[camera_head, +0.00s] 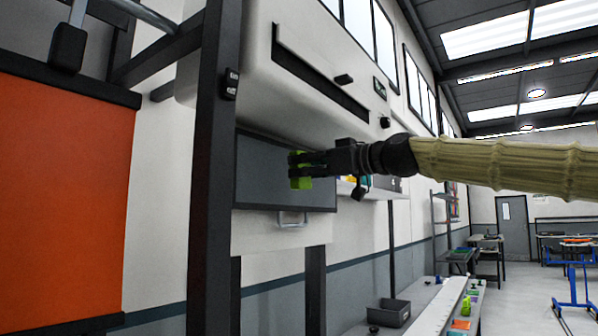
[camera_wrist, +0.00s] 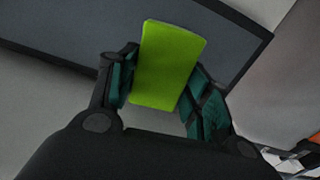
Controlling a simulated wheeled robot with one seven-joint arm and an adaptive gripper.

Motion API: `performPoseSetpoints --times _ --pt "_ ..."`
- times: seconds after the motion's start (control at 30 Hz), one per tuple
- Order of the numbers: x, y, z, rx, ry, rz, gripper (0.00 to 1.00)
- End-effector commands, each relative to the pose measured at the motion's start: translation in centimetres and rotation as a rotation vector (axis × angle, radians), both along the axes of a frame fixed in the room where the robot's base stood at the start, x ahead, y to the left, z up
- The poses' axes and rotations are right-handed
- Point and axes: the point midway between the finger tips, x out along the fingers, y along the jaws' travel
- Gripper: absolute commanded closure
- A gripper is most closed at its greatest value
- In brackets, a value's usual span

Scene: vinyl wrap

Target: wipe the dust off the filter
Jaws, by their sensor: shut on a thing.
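My gripper (camera_head: 306,169) is shut on a bright green block (camera_wrist: 168,66), which looks like a wiping pad. The green block also shows in the head view (camera_head: 299,181) at the fingertips. The dark grey flat panel (camera_head: 262,170) behind it, which appears to be the filter, is set in the white machine under its slot. It also shows in the wrist view (camera_wrist: 75,35) behind the block. The block overlaps the panel's right half in the head view; I cannot tell whether it touches. No dust is distinguishable on the panel.
The white machine housing (camera_head: 255,60) overhangs the panel, and a metal handle (camera_head: 293,219) is below it. A dark upright post (camera_head: 212,170) stands at the left, beside an orange panel (camera_head: 60,190). A bench with a dark bin (camera_head: 389,313) is lower right.

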Motion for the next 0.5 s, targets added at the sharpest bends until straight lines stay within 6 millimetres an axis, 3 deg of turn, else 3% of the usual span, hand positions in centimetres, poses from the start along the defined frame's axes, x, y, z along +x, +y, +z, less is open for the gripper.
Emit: performPoseSetpoints --times 0.5 --pt "-0.59 -0.79 -0.02 0.000 0.000 0.000 0.70"
